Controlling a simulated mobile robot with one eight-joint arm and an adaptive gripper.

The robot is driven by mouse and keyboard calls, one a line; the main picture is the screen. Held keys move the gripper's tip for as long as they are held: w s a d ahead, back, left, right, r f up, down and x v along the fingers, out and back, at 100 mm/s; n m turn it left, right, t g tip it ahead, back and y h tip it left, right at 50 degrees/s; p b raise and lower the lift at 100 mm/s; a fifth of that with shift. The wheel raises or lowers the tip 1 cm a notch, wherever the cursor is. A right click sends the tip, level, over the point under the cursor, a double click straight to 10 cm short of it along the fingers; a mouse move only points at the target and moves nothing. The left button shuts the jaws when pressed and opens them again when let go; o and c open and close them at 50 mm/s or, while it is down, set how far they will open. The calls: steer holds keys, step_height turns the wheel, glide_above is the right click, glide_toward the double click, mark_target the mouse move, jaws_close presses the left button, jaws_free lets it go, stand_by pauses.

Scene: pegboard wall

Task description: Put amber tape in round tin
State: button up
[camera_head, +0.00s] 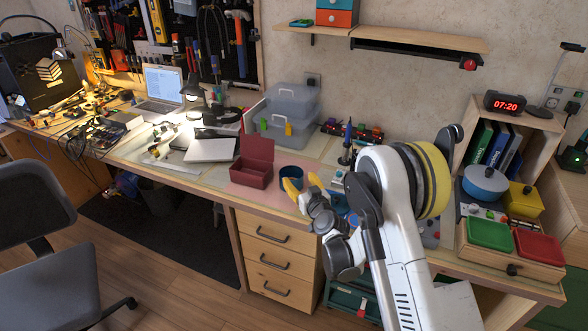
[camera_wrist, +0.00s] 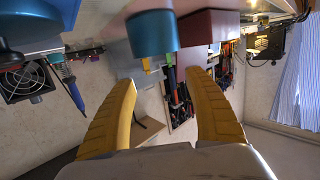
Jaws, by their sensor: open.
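The round tin (camera_head: 291,171) is a blue, open-topped cylinder standing on the pink mat, just behind my fingertips in the head view. In the wrist view the tin (camera_wrist: 152,34) shows upside down beyond the fingertips. My gripper (camera_head: 304,185) has yellow fingers, spread apart beside the tin. In the wrist view my gripper (camera_wrist: 160,80) is open with nothing between its fingers. I cannot make out the amber tape in either view. The inside of the tin is mostly hidden, and my arm covers part of the bench to the right.
An open red box (camera_head: 252,166) stands left of the tin. A blue item (camera_head: 339,203) lies right of my gripper, partly hidden. Clear bins (camera_head: 290,112) stand behind. A soldering iron (camera_head: 347,140) stands upright near my arm. Green (camera_head: 489,233) and red trays (camera_head: 538,246) are at right.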

steer(key=s+d+r+g+h, duration=0.15)
steer(key=s+d+r, duration=0.25)
steer(key=s+r, duration=0.4)
steer(key=s+d+r+g, duration=0.2)
steer(key=s+d+r, duration=0.35)
steer(key=r, duration=0.45)
steer(key=s+d+m+g+h, duration=0.1)
steer(key=s+d, duration=0.3)
steer(key=s, duration=0.5)
steer(key=s+d+m+g+h, duration=0.2)
steer(key=s+d, duration=0.2)
steer(key=s, duration=0.6)
steer(key=s+d+f+m+g+h, duration=0.1)
steer(key=s+d, duration=0.3)
steer(key=s, duration=0.6)
